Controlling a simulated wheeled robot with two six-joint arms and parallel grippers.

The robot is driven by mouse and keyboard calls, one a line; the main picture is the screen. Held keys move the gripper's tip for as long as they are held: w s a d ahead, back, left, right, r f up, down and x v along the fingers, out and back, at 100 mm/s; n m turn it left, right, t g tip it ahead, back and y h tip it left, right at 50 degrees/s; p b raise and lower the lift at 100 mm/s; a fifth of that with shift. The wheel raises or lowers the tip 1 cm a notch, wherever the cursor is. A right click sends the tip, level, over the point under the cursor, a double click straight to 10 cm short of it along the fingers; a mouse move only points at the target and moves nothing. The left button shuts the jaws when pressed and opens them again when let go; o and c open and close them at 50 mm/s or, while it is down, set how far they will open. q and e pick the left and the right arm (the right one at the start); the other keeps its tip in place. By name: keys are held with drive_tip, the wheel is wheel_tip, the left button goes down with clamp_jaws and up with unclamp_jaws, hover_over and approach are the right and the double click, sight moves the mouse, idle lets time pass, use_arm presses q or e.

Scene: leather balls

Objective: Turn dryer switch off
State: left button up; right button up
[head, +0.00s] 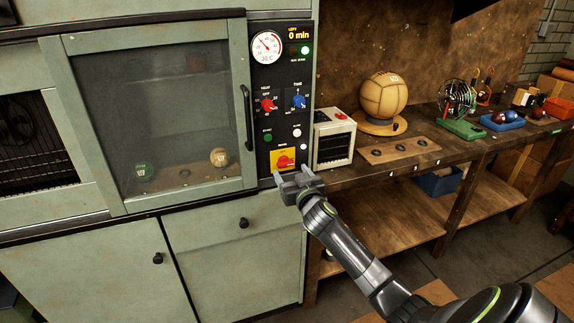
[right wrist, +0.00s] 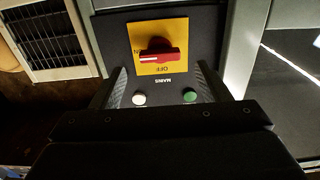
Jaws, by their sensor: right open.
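The dryer (head: 150,130) is a grey-green cabinet with a closed glass door. Its black control panel (head: 281,75) is right of the door. The red rotary switch (head: 285,161) sits on a yellow plate low on that panel. My right gripper (head: 294,176) is open and empty, just below the switch in the head view. In the right wrist view its fingers (right wrist: 165,88) are apart, and the switch lies beyond them. I see no contact with it.
Red and blue knobs (head: 298,102), a gauge (head: 267,47) and small buttons share the panel. A white box with a dark grille (head: 334,139) stands close right of the panel. A ball on a stand (head: 384,96) and tools occupy the wooden bench.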

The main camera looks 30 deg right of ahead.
sight(286, 164)
drive_tip(key=shift+x, duration=2.25)
drive_tip(key=c, duration=1)
drive_tip(key=shift+o, duration=0.2)
